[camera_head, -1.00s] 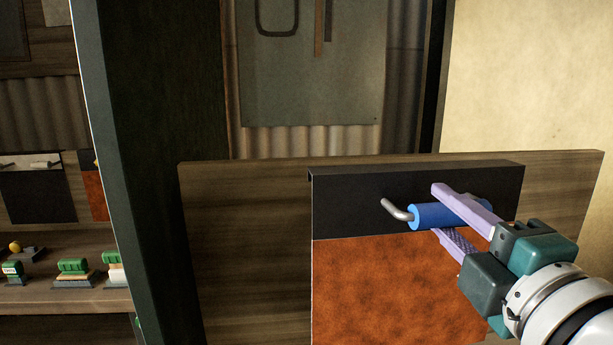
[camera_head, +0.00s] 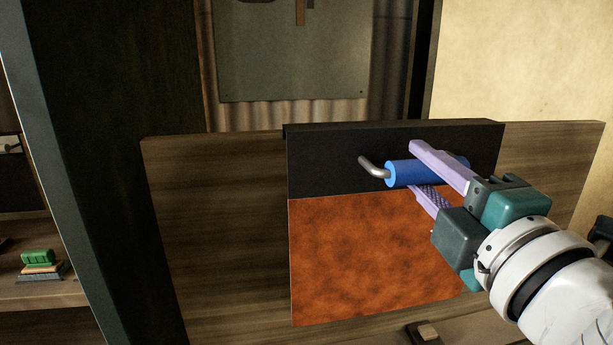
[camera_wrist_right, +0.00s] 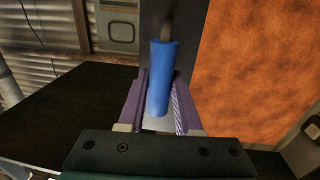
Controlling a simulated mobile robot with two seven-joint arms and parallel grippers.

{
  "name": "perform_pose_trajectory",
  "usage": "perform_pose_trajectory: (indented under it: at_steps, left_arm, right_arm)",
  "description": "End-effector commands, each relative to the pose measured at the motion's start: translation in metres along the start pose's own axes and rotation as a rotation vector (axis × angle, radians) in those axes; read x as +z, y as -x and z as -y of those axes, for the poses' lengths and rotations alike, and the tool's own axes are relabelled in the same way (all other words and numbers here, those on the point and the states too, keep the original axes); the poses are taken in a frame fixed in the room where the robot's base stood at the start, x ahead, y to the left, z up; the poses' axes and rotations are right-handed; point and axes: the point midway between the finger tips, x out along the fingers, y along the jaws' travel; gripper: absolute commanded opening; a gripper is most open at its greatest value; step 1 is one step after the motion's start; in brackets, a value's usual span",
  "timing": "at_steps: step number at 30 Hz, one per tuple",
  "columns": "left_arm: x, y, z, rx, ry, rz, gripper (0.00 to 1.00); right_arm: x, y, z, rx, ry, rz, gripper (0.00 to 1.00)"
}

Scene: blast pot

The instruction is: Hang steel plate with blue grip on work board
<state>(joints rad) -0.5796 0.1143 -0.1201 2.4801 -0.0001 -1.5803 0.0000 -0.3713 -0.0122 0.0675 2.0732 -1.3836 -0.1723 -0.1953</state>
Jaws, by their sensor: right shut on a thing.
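The steel plate (camera_head: 370,255) is black along its top and rusty orange below. It stands upright at the front of the wooden work board (camera_head: 215,230), and its black top edge lies at the board's top edge. Whether it is hooked over the board cannot be told. Its blue grip (camera_head: 400,173) sits on a bent metal handle on the black band. My right gripper (camera_head: 425,170) is shut on the blue grip. In the right wrist view the blue grip (camera_wrist_right: 160,78) lies between the purple fingers, with the orange face to the right. My left gripper is not in view.
A dark post (camera_head: 75,170) stands left of the board. A shelf with a green-handled block (camera_head: 38,260) is beyond it. A grey panel (camera_head: 290,60) hangs behind. A small block (camera_head: 428,331) lies below the plate.

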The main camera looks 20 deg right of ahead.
Motion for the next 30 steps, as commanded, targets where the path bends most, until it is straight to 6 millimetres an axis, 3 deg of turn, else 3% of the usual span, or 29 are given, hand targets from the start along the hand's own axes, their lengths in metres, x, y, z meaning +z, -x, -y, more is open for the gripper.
perform_pose_trajectory:
  at_steps: [18, 30]
  left_arm:
    - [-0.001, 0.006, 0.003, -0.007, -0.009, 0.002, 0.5]
    - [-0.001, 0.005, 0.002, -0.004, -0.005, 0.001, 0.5]
  right_arm:
    - [0.0, -0.068, 0.004, 0.007, 0.0, -0.002, 0.0]
    - [0.0, -0.081, 0.005, 0.006, 0.0, -0.002, 0.0]
